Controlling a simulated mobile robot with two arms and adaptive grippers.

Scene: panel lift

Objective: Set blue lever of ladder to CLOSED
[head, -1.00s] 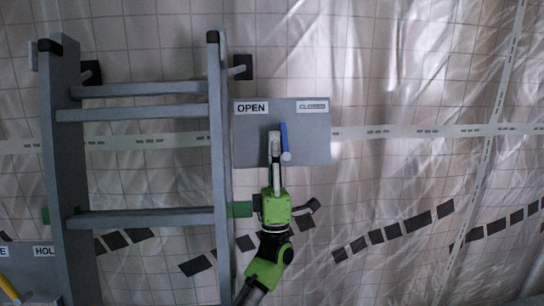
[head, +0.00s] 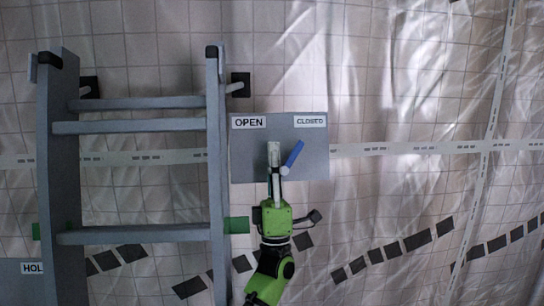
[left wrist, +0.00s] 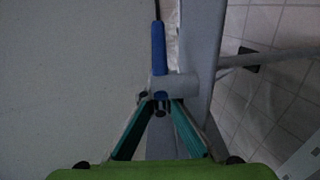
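The blue lever (head: 293,154) is on a grey panel (head: 305,174) beside the ladder's right rail. It tilts up and right from its pale pivot, toward the CLOSED label (head: 310,121) and away from the OPEN label (head: 249,122). My left gripper (head: 274,150) is in front of the panel, just left of the lever, with its fingertips together. In the left wrist view the lever (left wrist: 158,45) rises from a grey hub (left wrist: 177,87) just beyond the fingertips (left wrist: 160,100). Contact with the lever is unclear. My right gripper is not in view.
The grey ladder (head: 216,150) stands to the left, its rail close to my left arm. A second panel (head: 20,272) with a partly visible HOL label is at the lower left. The reflective wrinkled wall to the right is clear.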

